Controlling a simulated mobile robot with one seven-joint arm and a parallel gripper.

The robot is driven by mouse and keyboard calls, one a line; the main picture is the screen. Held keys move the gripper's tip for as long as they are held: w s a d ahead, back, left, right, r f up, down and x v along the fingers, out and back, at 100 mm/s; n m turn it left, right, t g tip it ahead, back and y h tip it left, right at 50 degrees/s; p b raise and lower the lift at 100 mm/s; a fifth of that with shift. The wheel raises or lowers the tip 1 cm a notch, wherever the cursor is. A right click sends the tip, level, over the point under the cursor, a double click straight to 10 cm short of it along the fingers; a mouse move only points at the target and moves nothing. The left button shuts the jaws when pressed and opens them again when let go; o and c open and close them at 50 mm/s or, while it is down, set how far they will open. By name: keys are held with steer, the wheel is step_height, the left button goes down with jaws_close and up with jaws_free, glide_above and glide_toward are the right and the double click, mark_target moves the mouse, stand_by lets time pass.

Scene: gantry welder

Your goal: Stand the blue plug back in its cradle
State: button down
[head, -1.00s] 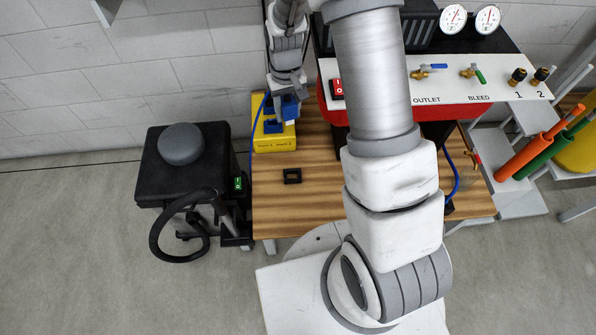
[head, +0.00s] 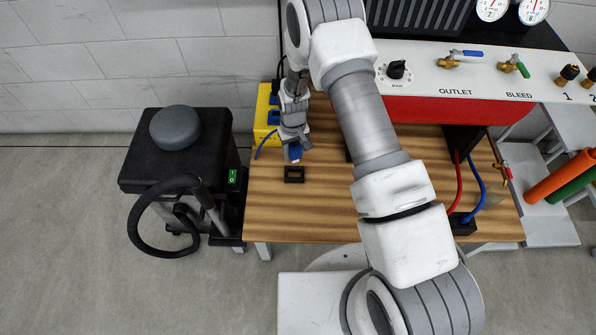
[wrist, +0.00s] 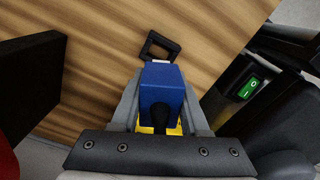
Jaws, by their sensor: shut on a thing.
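My gripper (head: 293,150) is shut on the blue plug (head: 296,153) and holds it over the wooden table, just behind the cradle. In the wrist view the blue plug (wrist: 162,88) sits between the two grey fingers, with a dark stub on its near end. The cradle (head: 294,174) is a small black rectangular frame on the tabletop. The plug's height above the table is hard to tell.
A yellow box (head: 262,108) with blue sockets stands behind and left of my gripper. A blue cable (head: 264,143) shows beside it. A black cart (head: 140,171) with a green switch stands left of the table. The wooden tabletop (head: 310,215) in front of the cradle is clear.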

step_height(320, 180, down, 7)
steer(key=shift+f+b, duration=0.15)
steer(key=shift+b, duration=0.65)
steer(key=shift+f+b, duration=0.55)
steer(key=shift+b, duration=0.05)
steer(key=shift+c, duration=2)
jaws_free()
